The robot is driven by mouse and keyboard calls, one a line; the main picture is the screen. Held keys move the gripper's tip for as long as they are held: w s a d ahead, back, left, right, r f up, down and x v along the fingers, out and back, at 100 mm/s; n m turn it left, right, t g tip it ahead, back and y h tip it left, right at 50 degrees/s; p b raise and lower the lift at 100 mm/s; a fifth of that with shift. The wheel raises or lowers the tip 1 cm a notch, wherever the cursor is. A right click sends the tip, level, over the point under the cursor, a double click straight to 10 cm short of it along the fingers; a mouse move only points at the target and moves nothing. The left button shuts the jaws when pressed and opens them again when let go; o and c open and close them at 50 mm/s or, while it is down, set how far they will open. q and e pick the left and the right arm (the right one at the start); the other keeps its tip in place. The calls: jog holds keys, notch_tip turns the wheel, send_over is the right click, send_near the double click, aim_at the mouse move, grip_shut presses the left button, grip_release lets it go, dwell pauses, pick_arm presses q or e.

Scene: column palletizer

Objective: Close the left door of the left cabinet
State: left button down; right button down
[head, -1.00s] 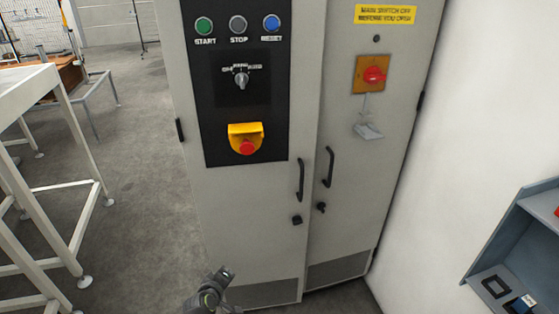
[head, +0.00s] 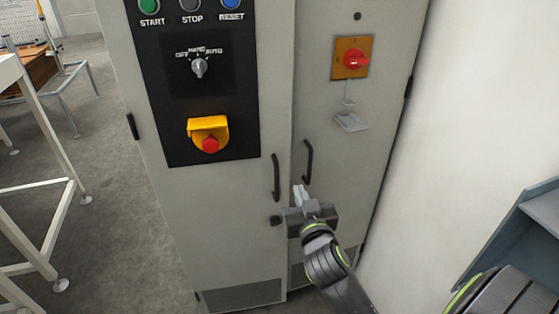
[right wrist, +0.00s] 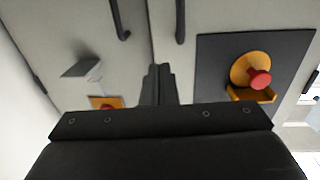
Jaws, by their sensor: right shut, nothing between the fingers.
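The cabinet's left door (head: 225,220) carries a black panel and a black handle (head: 276,178). Its right edge seems to stand slightly forward of the right door (head: 335,160), as if a little ajar; the exact gap is hard to tell. My right gripper (head: 299,192) is shut and empty, in front of the seam between the doors, just right of the left door's handle and below the right door's handle (head: 308,162). In the right wrist view its fingers (right wrist: 157,84) point at the seam. Contact with the door cannot be told. My left gripper is out of view.
On the left door are a yellow emergency stop housing (head: 208,130) and a rotary switch (head: 199,68). The right door has a red switch (head: 355,59). A white wall stands at right, with a grey-blue box (head: 520,225). A white frame table (head: 35,190) stands at left; floor between is clear.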

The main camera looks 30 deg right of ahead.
aim_at(286, 155)
jog(key=p+x, duration=0.2)
jog(key=x, duration=1.1)
jog(key=shift+w+f+p, duration=0.1)
jog(key=shift+p, duration=0.25)
